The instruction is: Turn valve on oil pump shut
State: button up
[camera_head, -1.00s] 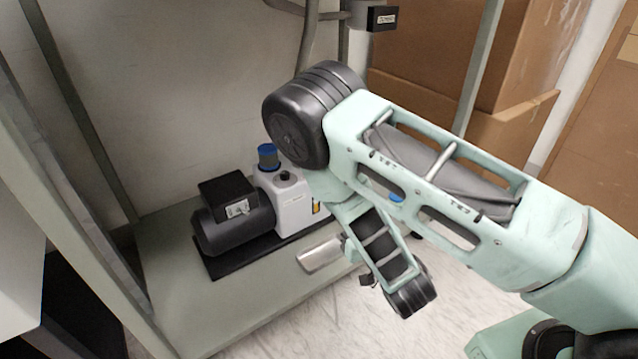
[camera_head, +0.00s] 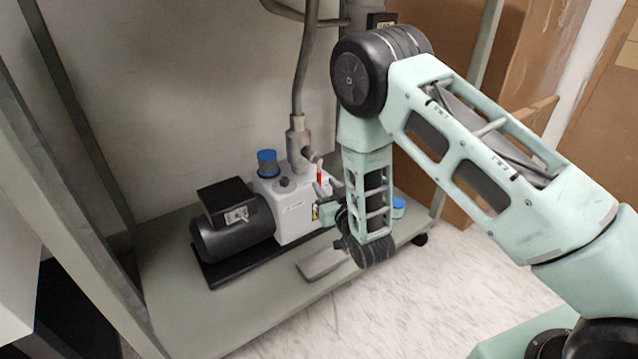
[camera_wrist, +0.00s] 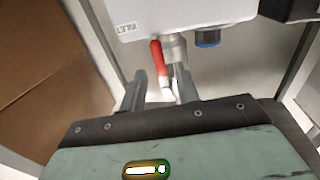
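The oil pump has a black motor (camera_head: 232,232) and a pale grey body (camera_head: 294,212) with a blue-topped filler (camera_head: 267,158). Its red valve handle (camera_head: 319,174) stands near the pipe fitting, close to my wrist. In the wrist view, the red handle (camera_wrist: 158,58) extends from a metal fitting (camera_wrist: 175,50) under the pump body (camera_wrist: 180,14). My gripper (camera_wrist: 158,76) is open, with the handle's end between or just beyond its fingertips, nearer the left finger. I cannot tell whether either finger touches it. The fingertips are small and partly hidden in the head view.
The pump sits on a grey shelf (camera_head: 185,300) between frame posts. A grey pipe (camera_head: 306,70) rises behind my arm. A flat metal piece (camera_head: 322,262) lies at the shelf's front edge. A blue-lidded jar (camera_head: 398,205) and cardboard boxes (camera_head: 445,110) are to the right.

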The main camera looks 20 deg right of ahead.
aim_at(320, 179)
jog(key=w, duration=0.1)
jog(key=w+b, duration=0.1)
jog(key=w, duration=0.3)
jog(key=shift+a, duration=0.3)
grip_shut()
